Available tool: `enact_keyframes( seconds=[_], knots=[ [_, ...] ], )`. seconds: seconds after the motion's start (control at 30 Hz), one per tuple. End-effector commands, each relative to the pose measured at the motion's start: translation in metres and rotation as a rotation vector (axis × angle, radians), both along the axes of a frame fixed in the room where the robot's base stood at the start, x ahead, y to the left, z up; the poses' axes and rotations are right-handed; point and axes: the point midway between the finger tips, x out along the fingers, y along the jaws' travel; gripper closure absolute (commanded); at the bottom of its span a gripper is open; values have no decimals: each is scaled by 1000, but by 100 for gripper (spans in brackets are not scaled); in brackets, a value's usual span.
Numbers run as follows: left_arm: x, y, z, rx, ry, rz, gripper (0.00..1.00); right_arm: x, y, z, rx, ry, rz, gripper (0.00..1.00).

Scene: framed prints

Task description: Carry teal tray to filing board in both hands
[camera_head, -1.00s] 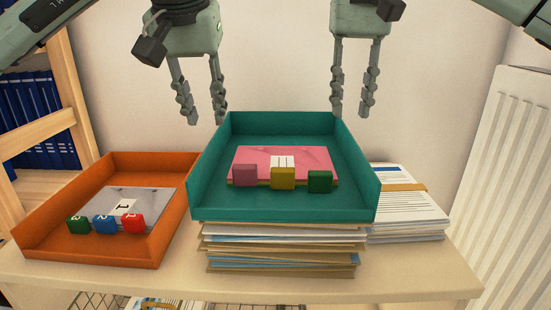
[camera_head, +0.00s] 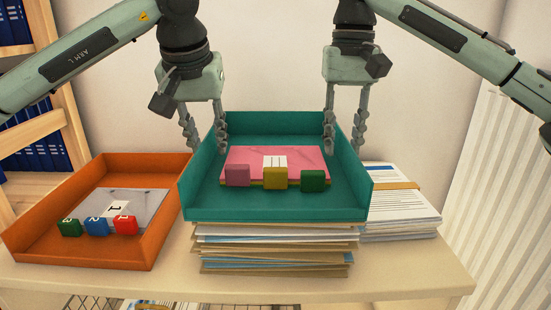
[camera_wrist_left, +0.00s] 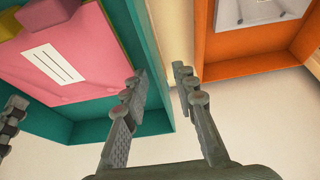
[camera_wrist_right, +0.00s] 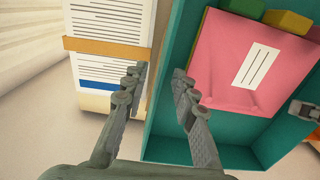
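The teal tray (camera_head: 208,206) rests level on a stack of papers and folders (camera_head: 275,250) on the desk. It holds a pink folder (camera_head: 305,160) with a white label, and pink, yellow and green blocks along its front. My left gripper (camera_head: 205,146) is open at the tray's left wall; in the left wrist view its fingers (camera_wrist_left: 158,82) lie either side of that wall. My right gripper (camera_head: 343,142) is open at the right wall, its fingers (camera_wrist_right: 158,82) likewise either side. Whether any finger touches the tray is unclear. I cannot identify a filing board.
An orange tray (camera_head: 150,250) with a grey folder and numbered blocks stands close on the left. Strapped papers (camera_head: 402,215) lie close on the right. A wooden shelf (camera_head: 45,130) with blue binders is at far left, a white radiator (camera_head: 500,190) at right.

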Motion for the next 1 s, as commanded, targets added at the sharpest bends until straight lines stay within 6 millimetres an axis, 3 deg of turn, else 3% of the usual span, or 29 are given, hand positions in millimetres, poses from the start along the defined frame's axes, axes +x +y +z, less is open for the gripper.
enact_keyframes(
  seconds=[0.4,0.63,1.0],
  knots=[
    [3,0,-8,0,0,-1,72,0,0,-8,0,-1,-1,72],
    [3,0,-7,0,0,-1,100,0,0,-8,0,-1,-1,100],
    [3,0,-7,0,0,-1,100,0,0,-8,0,-1,-1,100]
  ],
)
